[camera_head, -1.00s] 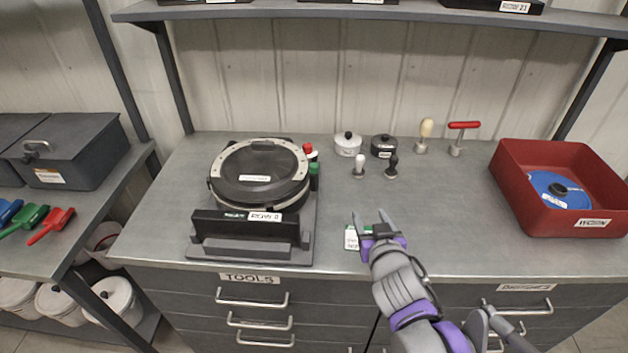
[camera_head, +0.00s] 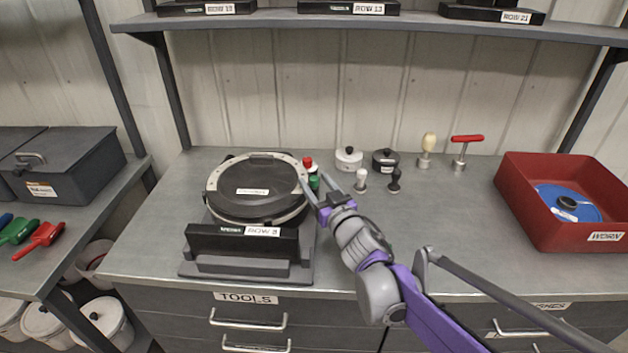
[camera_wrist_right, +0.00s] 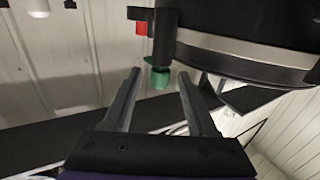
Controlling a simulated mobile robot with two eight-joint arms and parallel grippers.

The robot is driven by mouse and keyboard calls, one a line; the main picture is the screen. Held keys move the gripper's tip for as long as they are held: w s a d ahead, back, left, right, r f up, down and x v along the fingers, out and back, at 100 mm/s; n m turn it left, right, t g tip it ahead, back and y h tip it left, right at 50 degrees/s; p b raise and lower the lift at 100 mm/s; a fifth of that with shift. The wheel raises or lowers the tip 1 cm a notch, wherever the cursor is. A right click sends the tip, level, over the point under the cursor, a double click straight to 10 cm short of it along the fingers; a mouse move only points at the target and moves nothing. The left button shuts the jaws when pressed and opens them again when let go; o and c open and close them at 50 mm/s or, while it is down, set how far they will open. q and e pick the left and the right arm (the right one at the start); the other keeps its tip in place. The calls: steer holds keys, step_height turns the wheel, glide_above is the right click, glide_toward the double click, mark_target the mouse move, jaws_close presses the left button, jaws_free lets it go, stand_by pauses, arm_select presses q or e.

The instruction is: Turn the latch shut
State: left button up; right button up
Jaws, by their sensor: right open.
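The round seed meter (camera_head: 258,190) with a dark lid and pale ring sits on its stand on the bench, left of centre. On its right side are a red-capped part (camera_head: 308,161) and a green part (camera_head: 314,182); I cannot tell which is the latch. My right gripper (camera_head: 318,187) is open beside them. In the right wrist view, the green part (camera_wrist_right: 160,78) shows at the gap between the open fingertips (camera_wrist_right: 157,75), with the red part (camera_wrist_right: 141,27) above it. I cannot tell whether the fingers touch it. My left gripper is not in view.
Two small lidded pots (camera_head: 348,158) and several knobbed tools stand behind and right of the gripper. A red bin (camera_head: 570,235) holding a blue disc (camera_head: 585,205) stands at the right. The bench between them is clear. A shelf (camera_head: 400,24) runs above.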

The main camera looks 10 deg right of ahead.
steer(key=shift+x, duration=0.75)
jaws_close()
